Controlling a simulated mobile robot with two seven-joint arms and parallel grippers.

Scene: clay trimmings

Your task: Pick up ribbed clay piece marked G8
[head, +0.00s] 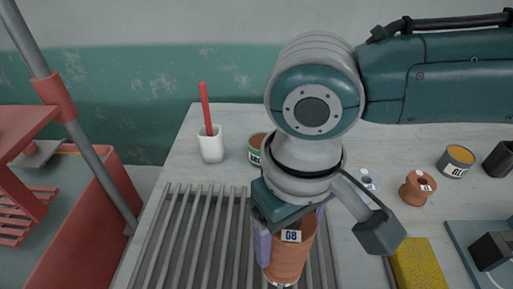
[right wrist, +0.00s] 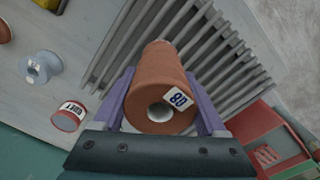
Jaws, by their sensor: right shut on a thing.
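The ribbed clay piece marked G8 (head: 287,262) is an orange-brown cylinder with a white label. My right gripper (head: 290,232) is shut on it, with a purple finger on each side. In the right wrist view the clay piece (right wrist: 157,78) lies between the two fingers (right wrist: 160,105), its round hole facing the camera and its label at the rim. It is over the slatted rack (head: 180,225); I cannot tell whether it touches the slats. My left gripper is in neither view.
A white cup (head: 211,148) with a red stick stands at the back. A yellow block (head: 420,264) lies at the front right.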

